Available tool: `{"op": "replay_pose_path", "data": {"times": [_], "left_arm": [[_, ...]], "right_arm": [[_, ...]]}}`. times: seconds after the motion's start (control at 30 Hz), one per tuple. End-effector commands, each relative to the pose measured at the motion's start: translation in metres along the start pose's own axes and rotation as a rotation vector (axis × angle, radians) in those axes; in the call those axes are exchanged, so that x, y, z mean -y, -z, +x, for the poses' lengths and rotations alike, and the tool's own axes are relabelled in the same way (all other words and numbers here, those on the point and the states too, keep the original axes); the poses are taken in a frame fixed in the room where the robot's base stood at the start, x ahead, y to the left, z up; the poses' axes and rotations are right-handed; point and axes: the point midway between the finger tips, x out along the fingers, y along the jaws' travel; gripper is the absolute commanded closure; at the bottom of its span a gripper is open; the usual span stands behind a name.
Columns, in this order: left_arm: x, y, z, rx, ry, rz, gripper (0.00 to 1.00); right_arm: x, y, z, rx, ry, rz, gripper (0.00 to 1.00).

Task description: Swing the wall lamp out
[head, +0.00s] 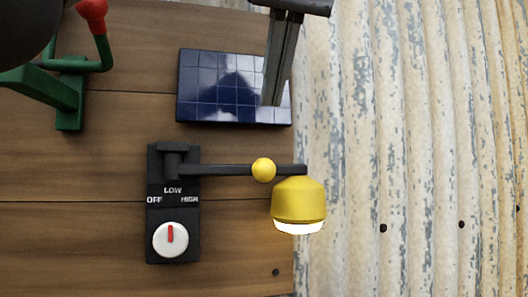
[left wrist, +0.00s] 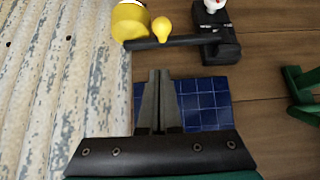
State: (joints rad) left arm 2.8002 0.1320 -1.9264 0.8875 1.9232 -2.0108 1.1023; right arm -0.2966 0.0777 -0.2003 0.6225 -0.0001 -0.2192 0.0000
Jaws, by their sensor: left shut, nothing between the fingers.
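The wall lamp has a dark base plate (head: 153,215) marked OFF, LOW and HIGH, and a white knob (head: 163,243) whose red pointer is toward LOW. Its dark arm (head: 225,169) reaches right, with a yellow ball (head: 264,169) along it and a yellow shade (head: 299,200) with a bright white underside at its end. In the left wrist view the shade (left wrist: 130,22), ball (left wrist: 162,29) and arm (left wrist: 180,41) lie beyond the fingertips. My left gripper (head: 270,104) is shut and empty, above the lamp arm in the head view and apart from it. My right gripper is not seen.
A dark blue tiled panel (head: 205,85) lies behind the left fingers; it also shows in the left wrist view (left wrist: 203,100). A green bracket (head: 68,100) with a red knob (head: 91,12) is at upper left. Wooden boards (head: 100,180) meet weathered corrugated sheeting (head: 420,150) at the right.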

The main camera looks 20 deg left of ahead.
Motion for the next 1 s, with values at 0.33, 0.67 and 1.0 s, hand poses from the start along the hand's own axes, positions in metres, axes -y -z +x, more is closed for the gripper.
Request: {"op": "replay_pose_path", "data": {"times": [0.33,0.67,1.0], "left_arm": [[-0.001,0.0,0.01,0.006,0.003,0.005,1.0],[0.0,-0.001,0.056,0.005,0.0,0.006,1.0],[-0.001,0.0,0.096,0.002,0.001,0.003,1.0]], "right_arm": [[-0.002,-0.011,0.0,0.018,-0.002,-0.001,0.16],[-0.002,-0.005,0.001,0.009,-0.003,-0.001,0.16],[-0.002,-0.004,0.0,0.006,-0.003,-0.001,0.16]]}}
